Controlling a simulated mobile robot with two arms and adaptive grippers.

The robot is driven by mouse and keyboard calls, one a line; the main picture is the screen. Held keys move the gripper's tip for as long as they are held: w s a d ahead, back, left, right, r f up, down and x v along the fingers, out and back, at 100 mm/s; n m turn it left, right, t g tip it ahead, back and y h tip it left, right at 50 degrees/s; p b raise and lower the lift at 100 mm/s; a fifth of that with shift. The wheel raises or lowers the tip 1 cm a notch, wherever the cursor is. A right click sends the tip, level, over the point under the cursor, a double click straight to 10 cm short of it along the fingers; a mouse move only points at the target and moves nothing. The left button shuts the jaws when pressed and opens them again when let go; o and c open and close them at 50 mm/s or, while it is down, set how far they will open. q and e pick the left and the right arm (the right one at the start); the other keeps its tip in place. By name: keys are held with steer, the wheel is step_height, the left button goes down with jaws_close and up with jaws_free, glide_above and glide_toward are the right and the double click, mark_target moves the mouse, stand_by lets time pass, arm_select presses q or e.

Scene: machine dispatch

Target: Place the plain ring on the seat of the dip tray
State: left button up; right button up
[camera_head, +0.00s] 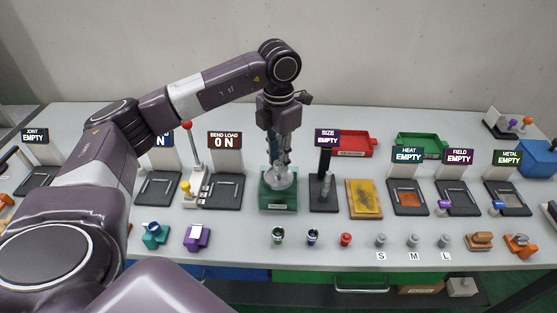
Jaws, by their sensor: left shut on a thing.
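My left gripper (280,162) points straight down over the green box (278,203) at the middle of the table, which I take for the dip tray. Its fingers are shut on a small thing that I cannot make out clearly. A pale, glassy shape (283,180) shows around and below the fingertips, at the box's top. I cannot tell whether this is the plain ring or part of the box, nor whether the held thing touches the seat. The seat is mostly hidden. My right gripper is not in view.
A SIZE stand (326,193) is close right of the box, and the BEND LOAD station (222,190) is to its left. A yellow pad (364,199) lies farther right. Several small knobbed pieces (346,239) stand along the front. Red (352,145) and green trays (421,147) are behind.

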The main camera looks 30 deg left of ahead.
arm_select(q)
steer(key=shift+f, duration=0.8)
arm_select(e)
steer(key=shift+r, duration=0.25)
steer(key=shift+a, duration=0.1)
arm_select(q)
steer(key=shift+f, duration=0.2)
steer(key=o, duration=0.7)
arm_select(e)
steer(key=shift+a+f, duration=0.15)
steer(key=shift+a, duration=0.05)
arm_select(q)
steer(key=shift+r, duration=0.15)
steer(key=shift+r, duration=0.2)
steer(key=shift+r+b, duration=1.25)
steer(key=shift+r, duration=4.6)
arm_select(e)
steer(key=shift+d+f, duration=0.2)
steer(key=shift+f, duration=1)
